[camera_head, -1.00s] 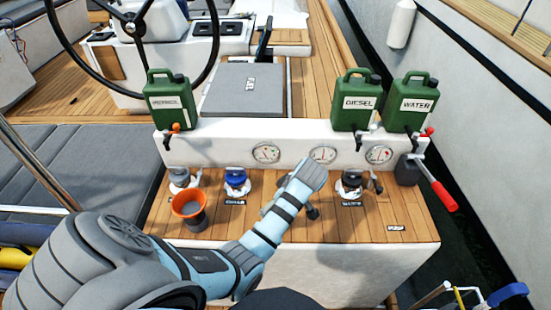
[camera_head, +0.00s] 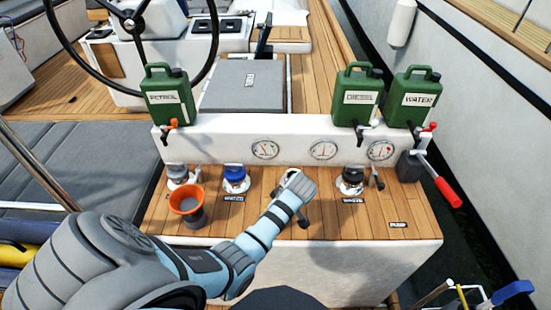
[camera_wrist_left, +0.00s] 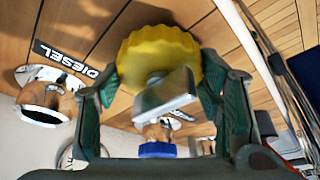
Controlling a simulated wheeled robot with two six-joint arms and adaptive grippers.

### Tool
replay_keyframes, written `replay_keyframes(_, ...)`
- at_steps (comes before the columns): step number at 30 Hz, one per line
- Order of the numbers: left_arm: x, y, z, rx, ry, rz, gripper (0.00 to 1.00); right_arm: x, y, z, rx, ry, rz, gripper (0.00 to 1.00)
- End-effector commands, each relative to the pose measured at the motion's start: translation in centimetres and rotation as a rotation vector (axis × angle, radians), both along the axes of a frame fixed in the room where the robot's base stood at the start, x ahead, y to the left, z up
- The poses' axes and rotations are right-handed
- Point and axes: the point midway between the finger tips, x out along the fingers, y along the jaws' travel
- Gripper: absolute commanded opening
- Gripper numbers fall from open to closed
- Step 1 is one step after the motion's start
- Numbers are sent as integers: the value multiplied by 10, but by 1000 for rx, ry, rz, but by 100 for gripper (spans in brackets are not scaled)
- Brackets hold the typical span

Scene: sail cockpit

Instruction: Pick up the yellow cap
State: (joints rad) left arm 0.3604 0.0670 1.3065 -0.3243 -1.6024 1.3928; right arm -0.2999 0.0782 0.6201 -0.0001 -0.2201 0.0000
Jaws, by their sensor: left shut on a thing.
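The yellow cap (camera_wrist_left: 158,48) has a ridged rim and a grey metal tab (camera_wrist_left: 166,93). It shows in the left wrist view between the two green fingers of my left gripper (camera_wrist_left: 157,80), which is shut on it. In the head view my left wrist (camera_head: 296,188) is over the middle of the wooden deck ledge (camera_head: 370,215). There it hides the cap and most of the gripper. I cannot tell whether the cap touches the deck. My right gripper is in neither view.
A blue cap (camera_head: 235,176) and a black cap (camera_head: 351,180) flank my wrist. An orange funnel (camera_head: 187,201) stands at left. Petrol (camera_head: 168,98), diesel (camera_head: 356,97) and water (camera_head: 412,99) cans stand behind on the white gauge panel (camera_head: 213,138). A red-handled lever (camera_head: 448,193) is at right.

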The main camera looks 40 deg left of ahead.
Motion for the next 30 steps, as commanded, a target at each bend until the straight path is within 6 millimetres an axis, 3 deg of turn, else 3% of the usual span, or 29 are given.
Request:
replay_keyframes(8, 0, 0, 1, 1, -1, 0, 27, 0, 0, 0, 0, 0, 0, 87)
replay_keyframes(14, 1, 0, 22, 2, -3, -1, 27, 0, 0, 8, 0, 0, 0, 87)
replay_keyframes(17, 2, 0, 48, 1, -6, 0, 27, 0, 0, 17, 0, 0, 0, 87)
replay_keyframes(25, 2, 0, 153, 1, -7, 0, 27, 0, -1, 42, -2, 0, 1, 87)
replay_keyframes(27, 1, 0, 181, 1, -1, 1, 27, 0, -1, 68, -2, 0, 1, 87)
replay_keyframes(30, 0, 0, 198, 1, 0, 0, 27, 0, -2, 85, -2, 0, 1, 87)
